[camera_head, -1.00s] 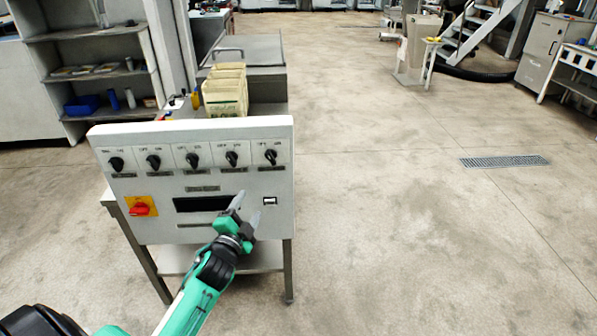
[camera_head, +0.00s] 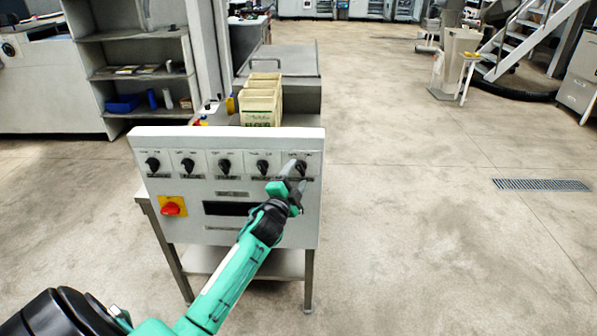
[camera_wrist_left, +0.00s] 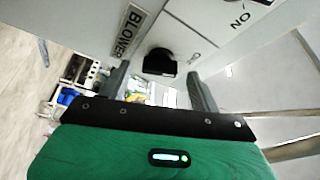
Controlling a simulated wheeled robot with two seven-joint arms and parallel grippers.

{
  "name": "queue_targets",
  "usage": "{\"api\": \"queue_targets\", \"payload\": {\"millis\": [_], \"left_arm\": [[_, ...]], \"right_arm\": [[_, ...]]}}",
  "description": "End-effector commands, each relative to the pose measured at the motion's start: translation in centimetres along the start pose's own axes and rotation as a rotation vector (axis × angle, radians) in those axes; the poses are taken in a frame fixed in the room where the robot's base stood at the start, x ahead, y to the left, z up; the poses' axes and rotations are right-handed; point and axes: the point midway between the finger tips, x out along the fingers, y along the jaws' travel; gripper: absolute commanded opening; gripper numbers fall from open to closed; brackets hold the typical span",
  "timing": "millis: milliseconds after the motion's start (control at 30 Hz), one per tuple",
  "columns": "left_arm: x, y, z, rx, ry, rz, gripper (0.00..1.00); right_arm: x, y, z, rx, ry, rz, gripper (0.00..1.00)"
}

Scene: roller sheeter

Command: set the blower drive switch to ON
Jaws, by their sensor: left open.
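The white control panel (camera_head: 185,238) carries a row of several black rotary switches along its top. The blower drive switch (camera_head: 300,167) is the rightmost knob, partly behind my gripper in the head view. In the left wrist view its black knob (camera_wrist_left: 160,62) shows just beyond and between my fingers, beside a label reading BLOWER (camera_wrist_left: 128,36). An ON mark (camera_wrist_left: 240,14) is at upper right, by another switch. My left gripper (camera_head: 294,175) is open in front of the blower switch; it also shows in the left wrist view (camera_wrist_left: 160,88). I cannot tell whether the fingers touch the knob.
A red knob on a yellow plate (camera_head: 172,207) sits at the panel's lower left, beside a dark display (camera_head: 228,208). A shelf unit (camera_head: 135,52) is at back left.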

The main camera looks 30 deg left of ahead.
Motion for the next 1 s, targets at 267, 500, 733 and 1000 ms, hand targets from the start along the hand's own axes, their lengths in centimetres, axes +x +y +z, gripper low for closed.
{"api": "queue_targets", "payload": {"millis": [267, 500, 733, 1000], "left_arm": [[1.9, 0.0, -0.1, 0.0, 0.001, 0.0, 0.64], [2.0, 0.0, 0.0, 0.0, 0.001, 0.0, 0.64], [2.0, 0.1, 0.0, 0.0, 0.001, 0.001, 0.24], [2.0, -0.1, -0.1, 0.014, 0.001, 0.007, 0.19]], "right_arm": [[-0.2, 0.0, 0.4, -0.001, -0.002, 0.0, 0.36], [-0.1, 0.0, 0.3, -0.001, -0.004, 0.0, 0.36], [0.0, 0.0, -0.2, -0.001, 0.003, 0.0, 0.36], [-0.5, -0.1, -0.5, -0.001, 0.01, -0.001, 0.36]]}}
